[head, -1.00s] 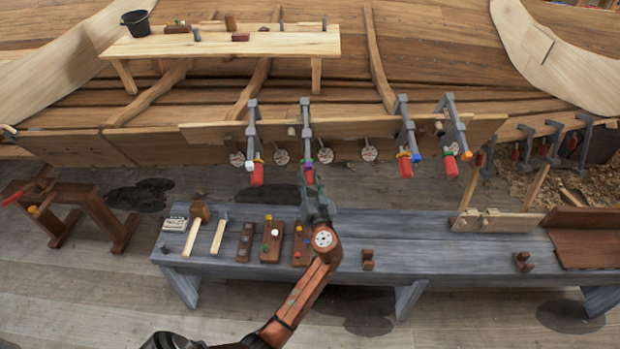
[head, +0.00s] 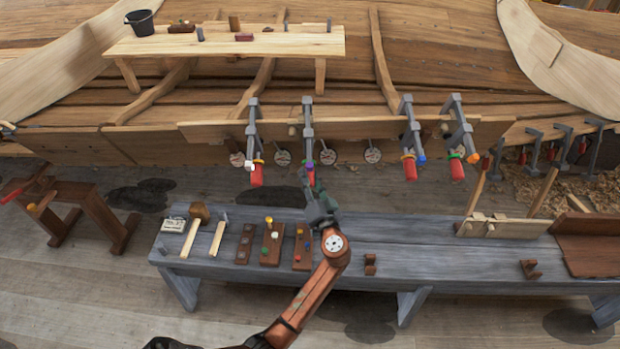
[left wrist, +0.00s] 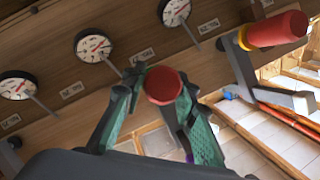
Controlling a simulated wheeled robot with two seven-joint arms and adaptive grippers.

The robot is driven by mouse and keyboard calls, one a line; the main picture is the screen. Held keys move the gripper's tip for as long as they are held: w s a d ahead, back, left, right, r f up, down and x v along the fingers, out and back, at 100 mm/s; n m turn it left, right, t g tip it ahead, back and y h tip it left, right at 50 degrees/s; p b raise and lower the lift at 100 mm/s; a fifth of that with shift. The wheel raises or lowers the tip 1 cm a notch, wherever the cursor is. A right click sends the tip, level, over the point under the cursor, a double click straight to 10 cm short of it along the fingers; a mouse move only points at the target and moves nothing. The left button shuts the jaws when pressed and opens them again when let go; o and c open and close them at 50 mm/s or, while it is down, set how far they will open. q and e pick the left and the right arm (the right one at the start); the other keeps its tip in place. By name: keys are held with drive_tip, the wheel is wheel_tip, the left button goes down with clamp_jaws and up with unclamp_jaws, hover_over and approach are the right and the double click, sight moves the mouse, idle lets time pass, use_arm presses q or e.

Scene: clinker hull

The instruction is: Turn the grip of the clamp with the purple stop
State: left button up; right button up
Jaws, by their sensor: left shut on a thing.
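The clamp with the purple stop (head: 308,127) hangs on the plank edge, second from the left in the row. Its purple stop shows just above my left gripper (head: 313,186) in the head view. In the left wrist view its red grip (left wrist: 164,85) points end-on at the camera, between the two green fingers of my left gripper (left wrist: 156,92). The gripper is shut on this grip; the fingers hide most of it in the head view. A bit of purple shows low in the wrist view. My right gripper is not in view.
Round dials (left wrist: 92,46) line the planking behind. Below is a grey bench (head: 400,235) with mallets and small peg boards (head: 272,244).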

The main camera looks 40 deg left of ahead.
use_arm(q)
drive_tip(key=o, duration=1.2)
drive_tip(key=shift+c, duration=0.2)
drive_tip(key=v, duration=1.2)
